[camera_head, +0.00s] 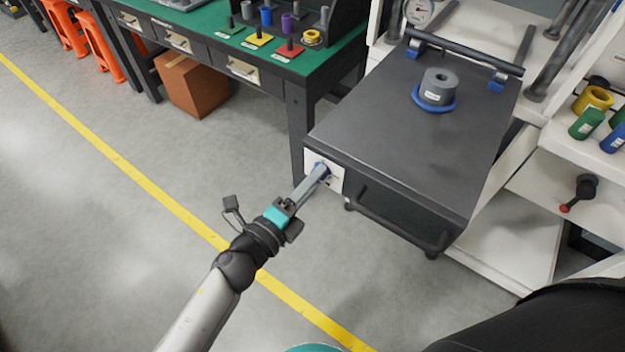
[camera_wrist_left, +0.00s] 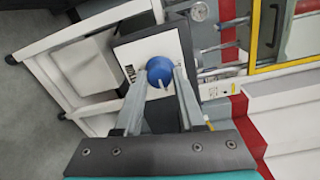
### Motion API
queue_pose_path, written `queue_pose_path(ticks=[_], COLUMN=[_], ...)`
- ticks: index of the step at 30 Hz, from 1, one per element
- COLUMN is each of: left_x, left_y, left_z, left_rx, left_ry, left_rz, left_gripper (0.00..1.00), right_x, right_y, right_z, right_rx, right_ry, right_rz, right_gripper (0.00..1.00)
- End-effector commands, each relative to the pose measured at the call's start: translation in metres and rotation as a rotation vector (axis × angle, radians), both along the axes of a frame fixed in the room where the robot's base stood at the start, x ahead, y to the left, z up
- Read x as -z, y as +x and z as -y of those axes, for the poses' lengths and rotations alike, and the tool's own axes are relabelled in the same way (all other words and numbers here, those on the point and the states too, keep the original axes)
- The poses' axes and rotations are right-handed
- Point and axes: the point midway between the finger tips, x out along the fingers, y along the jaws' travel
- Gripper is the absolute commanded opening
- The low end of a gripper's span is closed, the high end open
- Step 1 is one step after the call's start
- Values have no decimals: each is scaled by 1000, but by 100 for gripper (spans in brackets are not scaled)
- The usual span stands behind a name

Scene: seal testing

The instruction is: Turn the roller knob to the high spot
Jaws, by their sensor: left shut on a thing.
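The blue roller knob (camera_wrist_left: 158,69) is round with a pale pointer mark on its lower side in the left wrist view. It sits on a white plate (camera_head: 337,178) on the near left side of a dark box-like unit (camera_head: 400,140). My left gripper (camera_head: 320,172) reaches up to the plate and is shut on the knob, one finger on each side. In the head view the fingers hide most of the knob. My right gripper is not in view.
A black handle bar (camera_head: 395,222) juts from the unit's front, right of my left gripper. A green-topped bench (camera_head: 220,22) stands at the back left.

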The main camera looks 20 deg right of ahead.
Motion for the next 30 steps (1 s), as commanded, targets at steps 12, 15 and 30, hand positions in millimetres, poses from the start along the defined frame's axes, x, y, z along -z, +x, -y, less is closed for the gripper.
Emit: queue_pose_path(ticks=[12,15,30], left_x=[0,0,0], left_y=[0,0,0], left_z=[0,0,0], left_rx=[0,0,0], left_ry=[3,3,3], left_rz=[3,3,3], left_gripper=[40,51,69], right_x=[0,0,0], right_y=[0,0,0], right_z=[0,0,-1], right_rx=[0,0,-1], right_ry=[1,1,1], right_rz=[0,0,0], right_gripper=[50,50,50])
